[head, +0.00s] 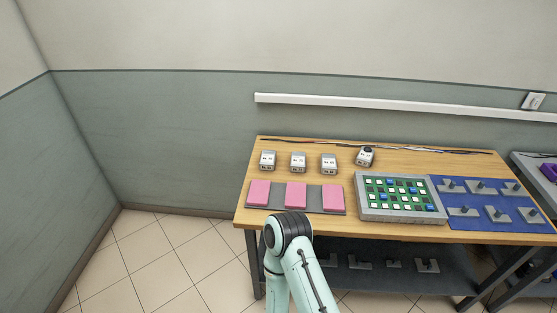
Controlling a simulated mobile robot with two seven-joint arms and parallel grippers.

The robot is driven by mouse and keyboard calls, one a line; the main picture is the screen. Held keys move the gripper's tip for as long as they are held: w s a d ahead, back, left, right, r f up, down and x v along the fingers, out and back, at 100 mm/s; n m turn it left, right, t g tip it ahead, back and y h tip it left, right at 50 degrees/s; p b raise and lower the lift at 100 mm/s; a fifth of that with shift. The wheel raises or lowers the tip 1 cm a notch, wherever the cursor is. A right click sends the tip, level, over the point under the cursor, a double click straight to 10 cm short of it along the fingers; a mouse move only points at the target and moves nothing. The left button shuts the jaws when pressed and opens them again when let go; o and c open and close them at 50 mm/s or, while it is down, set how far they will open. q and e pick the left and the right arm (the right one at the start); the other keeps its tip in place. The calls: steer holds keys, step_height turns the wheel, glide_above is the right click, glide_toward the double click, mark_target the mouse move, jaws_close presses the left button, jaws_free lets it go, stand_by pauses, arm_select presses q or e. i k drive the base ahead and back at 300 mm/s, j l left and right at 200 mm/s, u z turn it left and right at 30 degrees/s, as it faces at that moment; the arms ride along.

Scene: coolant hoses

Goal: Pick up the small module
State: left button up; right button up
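Three small white-grey modules stand in a row on the wooden table, the left one (267,160), the middle one (298,162) and the right one (329,164). I cannot tell which of these is the small module meant. One of my arms rises from the bottom centre, with its dark joint in front of the table's front edge. Neither gripper shows in this view.
Pink blocks (296,194) lie on a dark mat in front of the modules. A blue mat (443,219) carries several grey brackets. Thin cables run along the table's (241,212) back edge. A lower shelf (372,280) holds grey parts.

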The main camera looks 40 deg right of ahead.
mark_target(328, 161)
steer(key=k+j+z, duration=0.1)
steer(key=z, duration=1.55)
steer(key=k+l, duration=0.05)
